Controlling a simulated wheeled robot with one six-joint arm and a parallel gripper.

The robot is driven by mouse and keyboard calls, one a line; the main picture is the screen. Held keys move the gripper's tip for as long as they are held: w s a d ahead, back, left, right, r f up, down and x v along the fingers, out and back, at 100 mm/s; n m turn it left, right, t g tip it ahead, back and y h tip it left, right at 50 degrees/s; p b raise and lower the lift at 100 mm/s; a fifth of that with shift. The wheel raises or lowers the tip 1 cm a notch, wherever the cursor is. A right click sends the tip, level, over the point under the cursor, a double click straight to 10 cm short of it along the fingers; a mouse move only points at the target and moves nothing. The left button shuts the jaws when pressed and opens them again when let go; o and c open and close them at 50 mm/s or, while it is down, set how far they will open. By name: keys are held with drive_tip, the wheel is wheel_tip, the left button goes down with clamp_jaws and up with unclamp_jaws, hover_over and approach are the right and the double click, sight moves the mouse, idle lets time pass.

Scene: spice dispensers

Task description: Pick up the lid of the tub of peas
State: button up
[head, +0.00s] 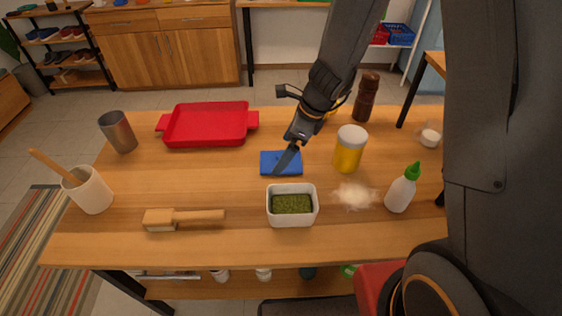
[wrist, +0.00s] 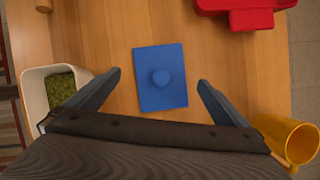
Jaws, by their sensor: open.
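The tub of peas (head: 292,205) is a white rectangular tub, uncovered, with green contents showing, at the front middle of the table. The tub also shows at the left of the wrist view (wrist: 34,92). A flat blue lid (head: 268,164) with a round knob (wrist: 161,77) lies on the table just behind the tub, apart from it. My gripper (head: 287,160) is over the lid in the head view and partly hides it. In the wrist view my gripper (wrist: 160,82) is open, one finger on each side of the lid, with nothing between the fingers touching it.
A yellow container with a white top (head: 348,152) stands right of the lid. A red tray (head: 205,128) lies behind left. A white heap (head: 355,195), a green-capped bottle (head: 401,190) and a brown mill (head: 366,98) are at the right. A brush (head: 185,218) lies front left.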

drive_tip(key=x, duration=0.3)
drive_tip(key=shift+w+f, duration=0.1)
drive_tip(key=shift+f, duration=0.15)
drive_tip(key=c, duration=1.1)
